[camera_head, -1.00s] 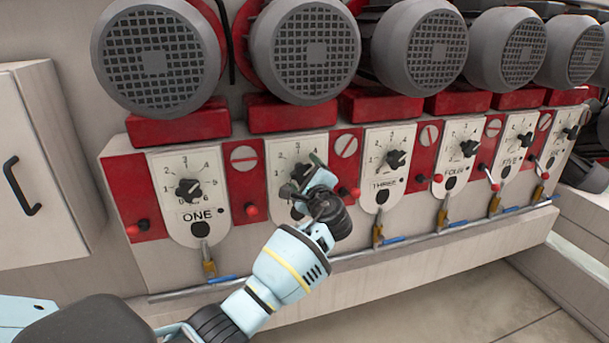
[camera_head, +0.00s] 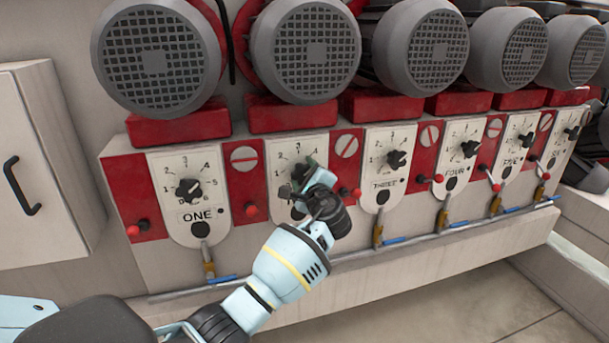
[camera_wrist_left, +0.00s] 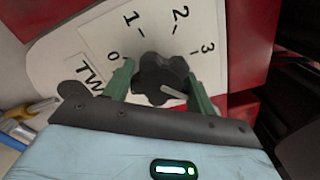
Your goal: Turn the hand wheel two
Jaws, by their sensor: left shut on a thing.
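Hand wheel two is a black lobed knob (camera_wrist_left: 162,78) on a white dial plate (camera_wrist_left: 88,40) marked with numbers and partly legible "TW". In the head view the second dial plate (camera_head: 283,155) shows, with its lower part and label hidden by my gripper. My left gripper (camera_head: 305,174) is at this knob. In the left wrist view its green fingers (camera_wrist_left: 160,88) stand on either side of the knob, shut on it. A pale pointer mark on the knob points toward the lower right of that view. My right gripper is not in view.
Dial one (camera_head: 188,190) is to the left; dial three (camera_head: 396,159) and several more run to the right. Red-tipped levers (camera_head: 251,210) stick out between plates. Grey motors (camera_head: 304,52) hang above. A pipe with blue-handled valves (camera_head: 222,279) runs below.

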